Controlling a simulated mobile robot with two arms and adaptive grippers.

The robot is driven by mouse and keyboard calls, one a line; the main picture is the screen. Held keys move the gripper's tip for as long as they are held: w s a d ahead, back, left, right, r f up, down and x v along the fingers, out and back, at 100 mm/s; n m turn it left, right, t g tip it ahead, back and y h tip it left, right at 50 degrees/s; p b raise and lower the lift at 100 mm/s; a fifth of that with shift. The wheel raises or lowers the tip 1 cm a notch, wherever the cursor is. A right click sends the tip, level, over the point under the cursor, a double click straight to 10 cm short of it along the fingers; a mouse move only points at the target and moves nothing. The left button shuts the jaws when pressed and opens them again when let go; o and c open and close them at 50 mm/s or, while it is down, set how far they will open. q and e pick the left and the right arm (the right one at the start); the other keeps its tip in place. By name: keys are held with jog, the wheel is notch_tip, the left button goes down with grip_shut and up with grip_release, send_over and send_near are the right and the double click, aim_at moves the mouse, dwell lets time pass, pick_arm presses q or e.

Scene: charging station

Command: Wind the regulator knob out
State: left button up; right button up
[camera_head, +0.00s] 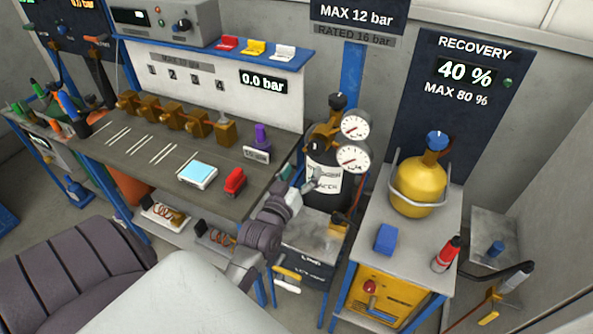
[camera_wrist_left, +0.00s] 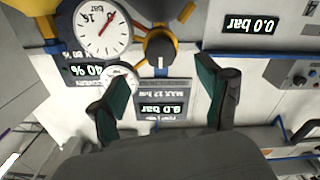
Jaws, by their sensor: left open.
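The regulator stands on top of a dark cylinder (camera_head: 326,172) with a white label, and two round white gauges (camera_head: 355,125) sit at its right. A black knob (camera_head: 315,147) faces me on its front in the head view. In the left wrist view, which is upside down, a black round knob (camera_wrist_left: 160,46) with a pale mark shows beyond and between the fingertips. My left gripper (camera_head: 303,174) is open in front of and below the regulator. Its green-padded fingers (camera_wrist_left: 164,93) are spread apart with nothing between them. My right gripper is not in view.
The workbench (camera_head: 120,165) at left carries brass valves, a red block (camera_head: 235,181) and a purple-topped item (camera_head: 261,137). A yellow recovery cylinder (camera_head: 418,188) stands on a stand at right, with a blue block (camera_head: 386,239). A blue post (camera_head: 352,75) rises behind the regulator.

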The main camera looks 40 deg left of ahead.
pick_arm(q)
jog(key=shift+v, duration=1.65)
